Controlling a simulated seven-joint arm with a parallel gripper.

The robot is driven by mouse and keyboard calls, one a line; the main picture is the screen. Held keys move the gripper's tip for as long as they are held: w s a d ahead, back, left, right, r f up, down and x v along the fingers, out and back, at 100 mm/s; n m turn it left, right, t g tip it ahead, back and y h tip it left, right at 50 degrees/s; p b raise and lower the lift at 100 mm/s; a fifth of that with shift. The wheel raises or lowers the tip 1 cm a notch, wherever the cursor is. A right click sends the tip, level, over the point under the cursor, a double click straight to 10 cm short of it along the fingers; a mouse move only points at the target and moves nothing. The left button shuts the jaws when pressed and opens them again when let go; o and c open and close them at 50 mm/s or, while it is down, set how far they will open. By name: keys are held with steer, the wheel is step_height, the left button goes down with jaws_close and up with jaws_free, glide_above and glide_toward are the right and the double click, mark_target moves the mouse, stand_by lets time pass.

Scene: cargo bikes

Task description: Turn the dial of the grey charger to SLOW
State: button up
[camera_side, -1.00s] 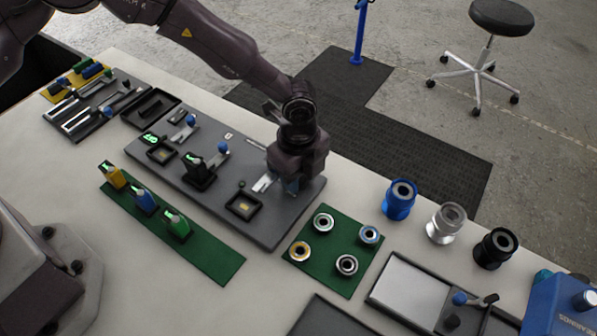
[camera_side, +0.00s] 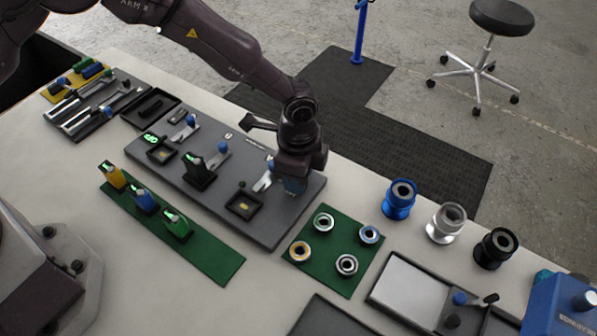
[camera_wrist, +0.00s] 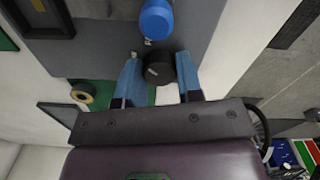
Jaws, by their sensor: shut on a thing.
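The grey charger (camera_side: 215,205) is a long grey slab on the bench with several stations. My gripper (camera_side: 287,187) is low over its right end in the side view and hides what it holds there. In the wrist view the two blue fingers of my gripper (camera_wrist: 158,64) stand on either side of a round black dial (camera_wrist: 159,73) and are shut on it. A blue knob (camera_wrist: 156,20) sits just beyond the dial. The dial's pointer and the SLOW marking cannot be made out.
Lever stations with blue knobs (camera_side: 222,147) and a small dark tray (camera_side: 244,204) are on the slab left of my gripper. A green mat with several rings (camera_side: 330,280) lies in front right. Blue, silver and black cylinders (camera_side: 446,222) stand to the right.

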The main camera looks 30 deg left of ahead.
steer(key=n, duration=0.4)
steer(key=shift+n, duration=2)
steer(key=o, duration=0.9)
